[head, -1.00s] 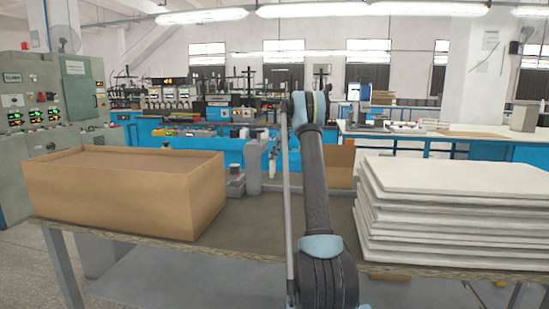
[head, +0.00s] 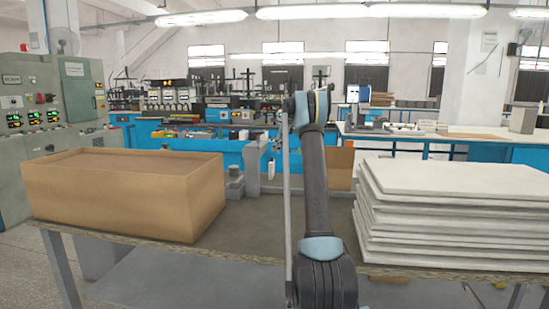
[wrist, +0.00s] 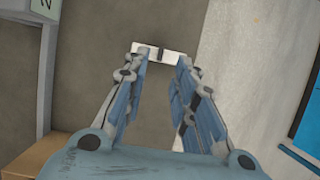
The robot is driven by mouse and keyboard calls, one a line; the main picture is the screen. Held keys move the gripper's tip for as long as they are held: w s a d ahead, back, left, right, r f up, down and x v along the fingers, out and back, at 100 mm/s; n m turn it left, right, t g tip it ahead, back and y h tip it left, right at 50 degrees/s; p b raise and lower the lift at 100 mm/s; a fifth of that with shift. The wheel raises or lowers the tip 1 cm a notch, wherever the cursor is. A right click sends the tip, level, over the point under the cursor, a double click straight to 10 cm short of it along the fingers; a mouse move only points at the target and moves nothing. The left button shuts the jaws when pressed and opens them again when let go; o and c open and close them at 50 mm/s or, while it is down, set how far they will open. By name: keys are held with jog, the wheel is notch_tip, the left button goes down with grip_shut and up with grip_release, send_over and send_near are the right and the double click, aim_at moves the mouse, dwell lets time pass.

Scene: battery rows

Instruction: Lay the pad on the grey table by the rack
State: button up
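My gripper (wrist: 161,53) shows in the wrist view, its two blue-grey fingers converging toward the top. A small white piece with a dark bar lies at the fingertips; I cannot tell whether it is the tips themselves or something between them. No thing is clearly recognisable as the pad, and I cannot make out the rack. The table (head: 262,228) in front of me has a grey-brown top.
An open cardboard box (head: 115,205) stands on the table's left. A stack of white sheets (head: 455,215) stands on its right. Blue workbenches (head: 500,150) with equipment stand behind. A grey control cabinet (head: 40,120) is at far left. Some bare tabletop lies between box and stack.

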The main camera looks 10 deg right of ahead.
jog(key=v, duration=0.6)
jog(key=shift+r, duration=0.3)
jog(key=shift+s, duration=0.15)
